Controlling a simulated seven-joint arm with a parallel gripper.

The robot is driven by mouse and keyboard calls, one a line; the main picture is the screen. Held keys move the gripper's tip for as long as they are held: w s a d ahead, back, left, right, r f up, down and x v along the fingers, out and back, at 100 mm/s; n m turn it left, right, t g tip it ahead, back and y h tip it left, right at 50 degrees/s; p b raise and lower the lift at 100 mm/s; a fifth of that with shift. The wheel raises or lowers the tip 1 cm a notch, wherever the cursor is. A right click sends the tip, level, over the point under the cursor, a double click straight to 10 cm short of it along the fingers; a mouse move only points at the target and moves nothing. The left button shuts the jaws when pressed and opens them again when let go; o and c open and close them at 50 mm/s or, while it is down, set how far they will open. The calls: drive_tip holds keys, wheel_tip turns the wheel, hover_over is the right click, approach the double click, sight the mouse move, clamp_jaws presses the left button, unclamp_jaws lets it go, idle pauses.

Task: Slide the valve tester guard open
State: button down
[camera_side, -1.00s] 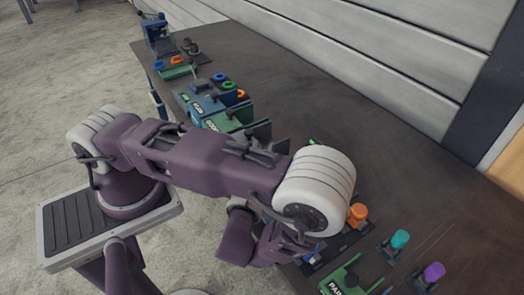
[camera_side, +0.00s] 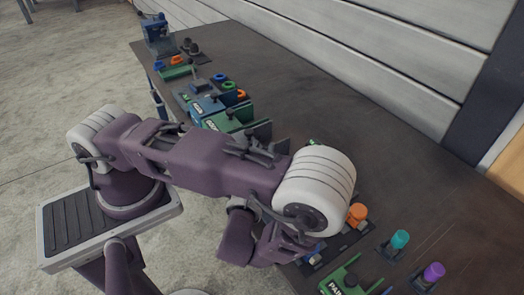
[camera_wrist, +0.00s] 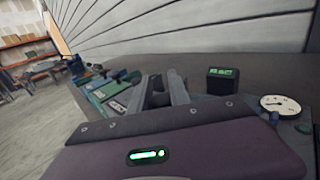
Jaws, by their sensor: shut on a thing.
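My gripper (camera_side: 298,250) is low over the near edge of the bench, at a dark base plate (camera_side: 340,250) taken to be the valve tester. My arm and wrist cover most of this spot. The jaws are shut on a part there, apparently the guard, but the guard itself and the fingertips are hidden. In the wrist view my purple gripper body fills the bottom. A round white gauge (camera_wrist: 280,105) stands just beyond it at the right, and a black box with a green display (camera_wrist: 221,81) stands behind.
An orange knob (camera_side: 357,213), a teal cap (camera_side: 400,239) and a purple cap (camera_side: 433,272) stand to the right. A green fixture (camera_side: 345,283) is at the front. Blue and green boxes (camera_side: 222,117) line the left edge. The bench's back half is clear.

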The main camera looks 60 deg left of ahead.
sight(277, 154)
drive_tip(key=w, duration=0.4)
drive_tip(key=shift+w, duration=0.25)
drive_tip(key=c, duration=1.2)
unclamp_jaws()
drive_tip(key=v, duration=0.7)
drive_tip(key=shift+s+d, duration=0.1)
